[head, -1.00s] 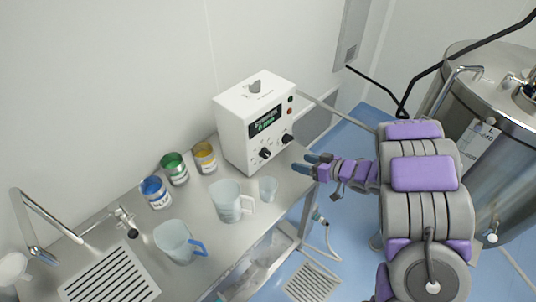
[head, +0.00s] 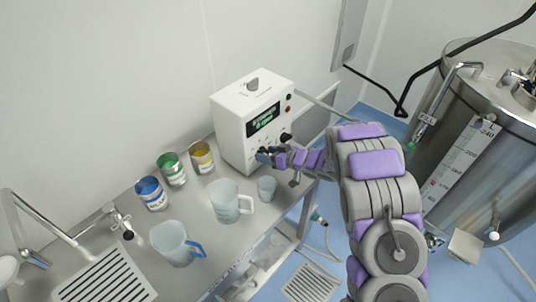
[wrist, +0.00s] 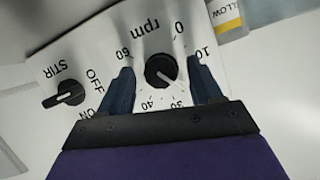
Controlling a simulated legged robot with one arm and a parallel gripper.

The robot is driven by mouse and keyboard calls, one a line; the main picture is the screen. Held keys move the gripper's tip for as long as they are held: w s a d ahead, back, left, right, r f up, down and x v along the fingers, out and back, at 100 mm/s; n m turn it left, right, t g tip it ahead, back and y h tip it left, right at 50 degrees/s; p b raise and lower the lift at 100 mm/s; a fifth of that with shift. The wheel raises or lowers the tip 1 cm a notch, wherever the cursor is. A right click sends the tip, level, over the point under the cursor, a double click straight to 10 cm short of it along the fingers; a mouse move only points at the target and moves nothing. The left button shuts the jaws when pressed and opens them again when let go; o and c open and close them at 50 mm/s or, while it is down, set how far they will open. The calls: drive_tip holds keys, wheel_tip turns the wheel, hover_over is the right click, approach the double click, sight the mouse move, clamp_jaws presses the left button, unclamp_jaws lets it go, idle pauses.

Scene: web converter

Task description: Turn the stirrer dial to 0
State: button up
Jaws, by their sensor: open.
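The stirrer dial is a round black knob (wrist: 160,70) under the letters "rpm" on a white panel, upside down in the wrist view. Its white pointer line aims lower right, near the 30 mark and away from the 0 at upper right. My gripper (wrist: 160,76) is open, with one dark finger on each side of the knob. Whether the fingers touch it I cannot tell. In the head view my gripper (head: 266,155) is at the front of the white control box (head: 238,130) and hides the dial.
A black STIR switch (wrist: 70,95) with OFF and ON marks sits left of the dial in the wrist view. Yellow (head: 202,157), green (head: 172,170) and blue (head: 151,193) cans, a pitcher (head: 228,202) and a small beaker (head: 267,188) stand nearby on the steel bench.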

drive_tip(key=c, duration=1)
drive_tip(key=shift+c, duration=0.2)
drive_tip(key=shift+b, duration=0.3)
drive_tip(key=n+b, duration=0.1)
drive_tip(key=b, duration=0.1)
drive_tip(key=n+t+h+b, duration=0.1)
drive_tip(key=b, duration=0.1)
drive_tip(key=n+t+b, duration=0.1)
drive_tip(key=n+b, duration=0.1)
drive_tip(key=shift+s+a+f+h, duration=0.2)
drive_tip(key=shift+f+h, duration=0.05)
drive_tip(key=shift+h, duration=0.15)
drive_tip(key=shift+r+n+t+b, duration=0.2)
drive_tip(key=shift+n+t+b, duration=0.35)
drive_tip(key=shift+b, duration=0.7)
